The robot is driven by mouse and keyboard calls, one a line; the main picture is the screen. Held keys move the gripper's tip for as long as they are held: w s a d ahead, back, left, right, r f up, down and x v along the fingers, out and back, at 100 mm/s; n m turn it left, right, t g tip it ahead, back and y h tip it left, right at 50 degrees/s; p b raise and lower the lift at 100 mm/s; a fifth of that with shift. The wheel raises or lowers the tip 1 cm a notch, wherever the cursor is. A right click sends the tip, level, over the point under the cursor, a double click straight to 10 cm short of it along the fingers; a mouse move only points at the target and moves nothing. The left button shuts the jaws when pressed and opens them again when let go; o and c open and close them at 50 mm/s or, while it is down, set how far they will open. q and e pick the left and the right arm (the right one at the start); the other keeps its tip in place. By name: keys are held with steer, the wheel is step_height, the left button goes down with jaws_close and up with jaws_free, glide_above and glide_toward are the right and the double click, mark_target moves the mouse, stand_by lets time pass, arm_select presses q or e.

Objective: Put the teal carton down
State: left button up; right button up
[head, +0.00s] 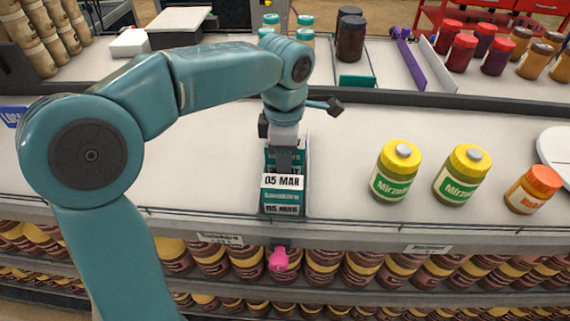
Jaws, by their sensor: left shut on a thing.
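The teal carton (269,206) is near the front edge of the white shelf top, left of the yellow-lidded jars. It carries a white "05 MAR" label. My left gripper (285,143) comes down from above and is shut on the far end of the carton; its fingers are largely hidden by the wrist. I cannot tell whether the carton touches the shelf top (220,165). My right gripper is out of view.
Two yellow-lidded jars (396,171) (462,174) and an orange-lidded jar (534,190) stand to the right. Behind a dark divider stand dark jars, a purple strip (408,60) and red jars (461,53). A pink item (278,259) hangs below the front edge. The shelf between carton and jars is clear.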

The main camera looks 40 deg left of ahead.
arm_select(q)
steer(key=shift+w+a+f, duration=0.1)
steer(key=shift+w+f, duration=0.05)
steer(key=shift+f, duration=0.5)
steer(key=shift+w+f, duration=0.1)
steer(key=shift+f, duration=0.5)
steer(key=shift+s+r, duration=0.1)
steer(key=shift+s, duration=0.15)
steer(key=shift+w+f, duration=0.15)
steer(key=shift+f, duration=0.05)
steer(key=o, duration=0.8)
